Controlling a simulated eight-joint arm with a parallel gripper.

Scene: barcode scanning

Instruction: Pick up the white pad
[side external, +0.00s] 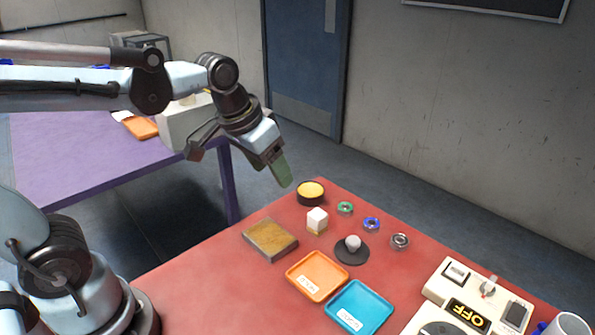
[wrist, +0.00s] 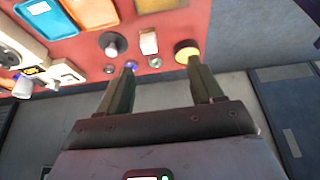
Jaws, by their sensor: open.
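A small white block with a tan lower part (side external: 317,219) stands on the red table (side external: 215,270); it is the nearest match to a white pad. It also shows in the wrist view (wrist: 149,42), just beyond the gap between my fingertips. My gripper (side external: 281,172) is in the air above the table's far edge, up and left of the block and apart from it. In the wrist view my gripper (wrist: 163,67) has its two green fingers spread wide with nothing between them. In the side view the fingers overlap, so one is mostly hidden.
A yellow-topped black tin (side external: 311,191) stands behind the block. Small green (side external: 345,208), blue (side external: 371,224) and grey (side external: 400,241) rings lie to its right. A black disc with a white knob (side external: 353,243), a brown block (side external: 270,240), orange (side external: 317,276) and blue (side external: 358,307) trays are nearby.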

